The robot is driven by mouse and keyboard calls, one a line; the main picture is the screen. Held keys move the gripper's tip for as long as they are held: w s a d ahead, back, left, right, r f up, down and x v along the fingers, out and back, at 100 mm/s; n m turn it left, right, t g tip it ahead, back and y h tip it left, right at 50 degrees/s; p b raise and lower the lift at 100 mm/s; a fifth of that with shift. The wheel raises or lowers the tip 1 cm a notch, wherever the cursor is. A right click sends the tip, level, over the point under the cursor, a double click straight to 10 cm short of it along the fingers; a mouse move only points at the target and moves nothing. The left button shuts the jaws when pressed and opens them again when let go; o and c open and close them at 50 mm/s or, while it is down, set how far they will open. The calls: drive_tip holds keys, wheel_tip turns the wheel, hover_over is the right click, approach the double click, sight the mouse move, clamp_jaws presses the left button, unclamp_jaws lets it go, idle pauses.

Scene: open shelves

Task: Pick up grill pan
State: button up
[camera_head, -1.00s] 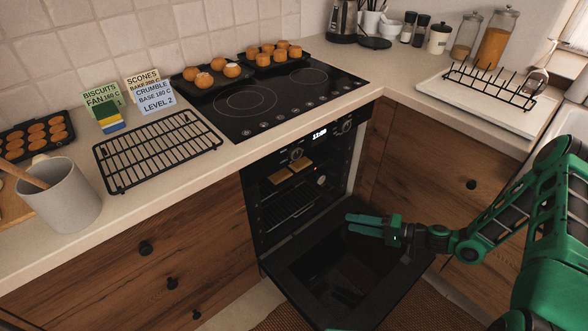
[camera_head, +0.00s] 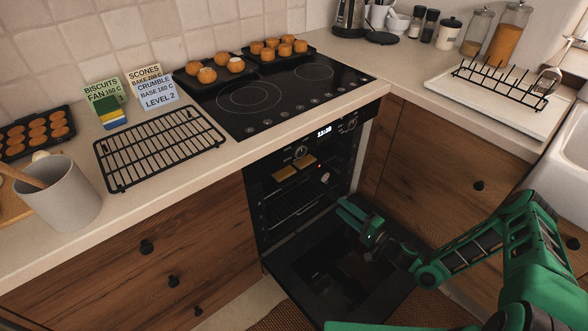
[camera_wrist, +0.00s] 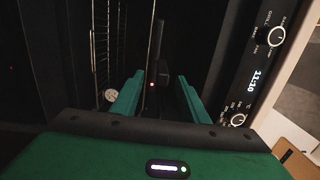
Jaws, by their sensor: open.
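The dark grill pan (camera_head: 297,175) appears to be the flat piece high inside the open oven, with two pale brown slices (camera_head: 284,173) on it. In the wrist view the dark flat edge of what looks like this pan (camera_wrist: 157,42) stands ahead, with a blocky dark part (camera_wrist: 163,73) like a handle toward me. My gripper (camera_head: 343,209) is open and empty just outside the oven opening, above the lowered door. In the wrist view the green fingers (camera_wrist: 158,92) lie to either side of the line of the handle, apparently short of it. The pan's far part is dark.
The oven door (camera_head: 335,275) is lowered below my gripper. The control panel (camera_wrist: 262,65) is close above the opening.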

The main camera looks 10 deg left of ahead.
sight(334, 197)
drive_tip(key=shift+w+d+r+x, duration=0.1)
drive_tip(key=shift+x, duration=1)
drive_tip(key=shift+w+d+r+x, duration=0.1)
drive_tip(key=shift+w+x, duration=0.05)
drive_tip(key=shift+x, duration=0.95)
drive_tip(key=shift+w+d+r+x, duration=0.1)
drive_tip(key=shift+d+x, duration=0.05)
drive_tip(key=shift+x, duration=0.9)
clamp_jaws()
drive_tip(key=shift+f, duration=0.15)
